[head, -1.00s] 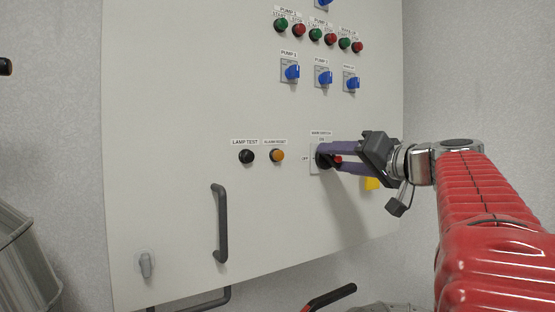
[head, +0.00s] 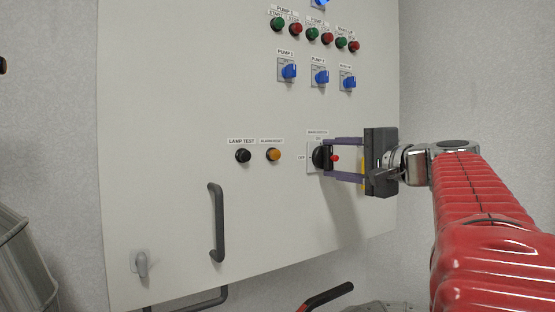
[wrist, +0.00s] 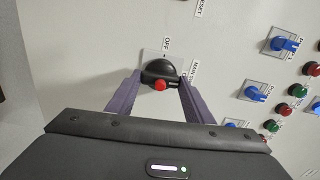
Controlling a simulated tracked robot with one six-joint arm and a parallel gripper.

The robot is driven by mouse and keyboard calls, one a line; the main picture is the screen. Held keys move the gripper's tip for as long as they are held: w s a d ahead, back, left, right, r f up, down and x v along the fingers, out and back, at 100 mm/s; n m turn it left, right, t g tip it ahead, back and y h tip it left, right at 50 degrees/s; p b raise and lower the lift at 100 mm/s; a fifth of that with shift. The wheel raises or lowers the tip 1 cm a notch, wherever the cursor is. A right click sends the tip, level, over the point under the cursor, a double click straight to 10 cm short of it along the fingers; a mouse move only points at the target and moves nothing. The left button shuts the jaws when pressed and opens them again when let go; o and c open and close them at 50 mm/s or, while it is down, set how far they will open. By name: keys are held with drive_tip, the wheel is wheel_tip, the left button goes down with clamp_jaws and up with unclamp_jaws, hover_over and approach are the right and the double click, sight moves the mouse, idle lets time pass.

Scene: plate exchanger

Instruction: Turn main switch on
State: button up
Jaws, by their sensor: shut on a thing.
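The main switch (head: 318,157) is a black rotary knob with a red-tipped part on a pale plate, low on the right of the panel. Its labels show OFF at the left and the main switch label above. My gripper (head: 332,158) is shut on the switch handle, one purple finger above and one below it. The ON mark is too small to read clearly.
A lamp test button (head: 243,156) and an orange alarm reset button (head: 273,154) are left of the switch. Blue pump selectors (head: 321,77) and green and red buttons (head: 327,39) are above. A dark door handle (head: 217,222) stands out at the lower left.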

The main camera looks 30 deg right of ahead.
drive_tip(key=shift+d+m, duration=0.2)
drive_tip(key=shift+m, duration=0.3)
drive_tip(key=o, duration=1)
drive_tip(key=shift+o, duration=0.2)
drive_tip(key=shift+a, duration=0.1)
drive_tip(key=shift+s, duration=0.1)
drive_tip(key=s, duration=1.3)
drive_tip(key=shift+s+d, duration=0.2)
drive_tip(key=shift+s, duration=0.1)
drive_tip(key=shift+f, duration=0.15)
